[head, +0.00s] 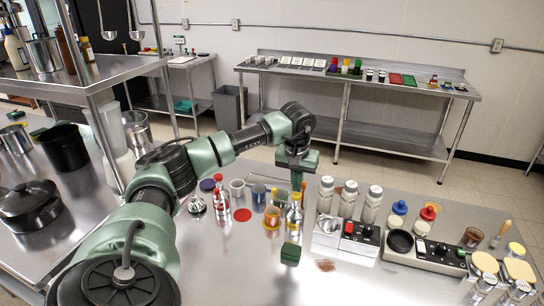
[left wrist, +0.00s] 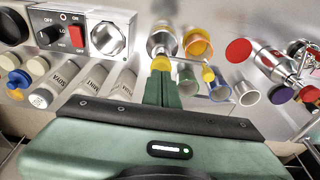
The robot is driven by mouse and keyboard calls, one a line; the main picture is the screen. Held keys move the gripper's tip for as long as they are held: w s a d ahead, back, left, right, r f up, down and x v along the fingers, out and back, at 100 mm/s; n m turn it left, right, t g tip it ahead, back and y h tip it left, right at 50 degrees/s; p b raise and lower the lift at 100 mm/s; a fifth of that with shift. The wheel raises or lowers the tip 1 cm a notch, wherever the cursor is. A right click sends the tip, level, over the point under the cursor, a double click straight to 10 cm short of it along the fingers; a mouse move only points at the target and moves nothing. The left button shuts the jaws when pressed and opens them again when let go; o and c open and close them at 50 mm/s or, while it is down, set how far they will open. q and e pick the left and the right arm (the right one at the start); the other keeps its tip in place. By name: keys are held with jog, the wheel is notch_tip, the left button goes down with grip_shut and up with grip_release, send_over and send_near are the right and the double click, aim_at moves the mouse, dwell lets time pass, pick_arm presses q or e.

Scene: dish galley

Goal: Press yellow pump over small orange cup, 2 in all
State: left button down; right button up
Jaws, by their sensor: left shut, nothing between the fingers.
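The yellow pump (head: 296,197) tops a metal bottle (head: 294,218) on the steel counter; in the left wrist view its yellow head (left wrist: 161,63) shows at the fingertips. The small orange cup (head: 272,218) stands upright just left of that bottle, and it also shows in the left wrist view (left wrist: 198,42). My left gripper (head: 298,185) is shut and empty, pointing down directly above the yellow pump. Whether the fingertips touch the pump head is hard to tell. My right gripper is not in view.
A blue cup (head: 258,193), a pale cup (head: 237,188) and a red-topped dispenser (head: 221,200) stand left of the pump. White bottles (head: 348,200) and a switch box (head: 360,238) stand to its right. A green block (head: 290,254) lies in front. A red disc (head: 242,214) lies nearby.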

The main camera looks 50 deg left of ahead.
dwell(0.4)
pick_arm(q)
notch_tip(320, 180, up, 6)
jog(key=p, duration=0.4)
jog(key=shift+p, duration=0.4)
jog(key=shift+f, duration=0.1)
